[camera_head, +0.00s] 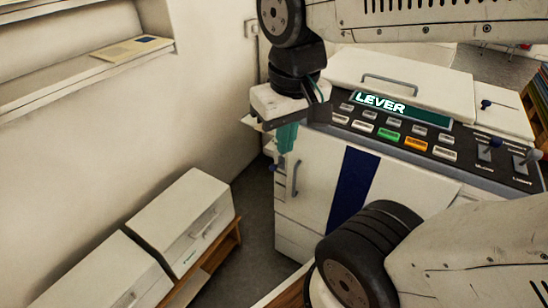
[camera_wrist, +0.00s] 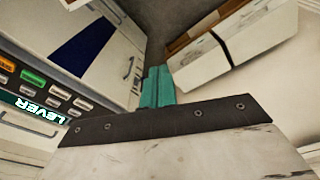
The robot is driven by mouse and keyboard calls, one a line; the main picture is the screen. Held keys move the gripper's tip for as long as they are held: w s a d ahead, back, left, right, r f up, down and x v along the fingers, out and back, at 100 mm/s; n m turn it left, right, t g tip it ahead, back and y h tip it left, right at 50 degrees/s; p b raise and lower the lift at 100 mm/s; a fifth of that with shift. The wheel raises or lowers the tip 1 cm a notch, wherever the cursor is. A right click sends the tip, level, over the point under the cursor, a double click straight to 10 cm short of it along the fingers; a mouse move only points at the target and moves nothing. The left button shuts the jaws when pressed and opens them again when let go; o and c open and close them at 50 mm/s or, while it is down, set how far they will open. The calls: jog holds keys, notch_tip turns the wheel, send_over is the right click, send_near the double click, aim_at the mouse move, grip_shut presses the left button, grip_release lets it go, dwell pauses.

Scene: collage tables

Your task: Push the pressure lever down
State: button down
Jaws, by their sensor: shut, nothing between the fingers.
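A white copier-like machine (camera_head: 315,180) shows a lit "LEVER" display. A small dark knob (camera_head: 273,168) shows at the machine's left side. I cannot tell which is the pressure lever; the labels are too small. My gripper (camera_head: 287,138) points down near the machine's left front corner, teal fingers shut and empty. They also show in the wrist view (camera_wrist: 157,87), away from the panel.
The panel carries grey, green (camera_head: 389,135) and orange (camera_head: 416,143) buttons. White boxes (camera_head: 185,215) sit on a low wooden stand at the left. Floor shows between stand and machine. A bookshelf (camera_head: 538,100) is at the right edge.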

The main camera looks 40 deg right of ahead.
jog(key=w+d+f+m, duration=0.3)
jog(key=w+d+m, duration=0.2)
jog(key=w, duration=0.5)
jog(key=m+g+h, duration=0.1)
jog(key=m, duration=0.7)
send_over(274, 165)
notch_tip(274, 165, down, 14)
jog(key=shift+f, duration=0.25)
jog(key=shift+f, duration=0.1)
jog(key=f, duration=0.6)
jog(key=d+f, duration=0.1)
jog(key=f, duration=0.2)
jog(key=shift+w, duration=0.2)
jog(key=f, duration=0.1)
jog(key=a+f, duration=0.1)
jog(key=f, duration=0.1)
jog(key=shift+s+f, duration=0.15)
jog(key=shift+f, duration=0.05)
jog(key=shift+a+f, duration=0.1)
jog(key=shift+f, duration=0.4)
